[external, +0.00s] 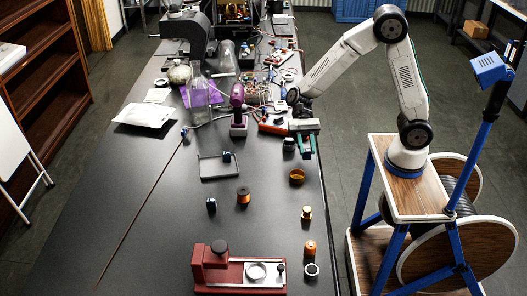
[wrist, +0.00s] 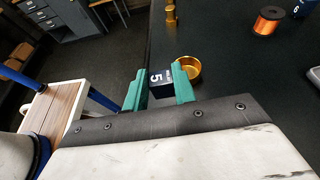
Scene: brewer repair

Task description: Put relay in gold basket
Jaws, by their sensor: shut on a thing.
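The relay (wrist: 160,84) is a small dark block with a white "5" on its face. In the wrist view it sits between the two green fingers of my gripper (wrist: 160,88), which is shut on it. The fingers hide its sides. The gold basket (wrist: 188,68) is a small round open bowl just beyond the right fingertip, partly covered by it. In the external view the gold basket (external: 297,176) stands on the black table near its right edge. My gripper (external: 304,142) is a little farther back along the same edge.
A purple tool (external: 238,100) and cables crowd the table farther back.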

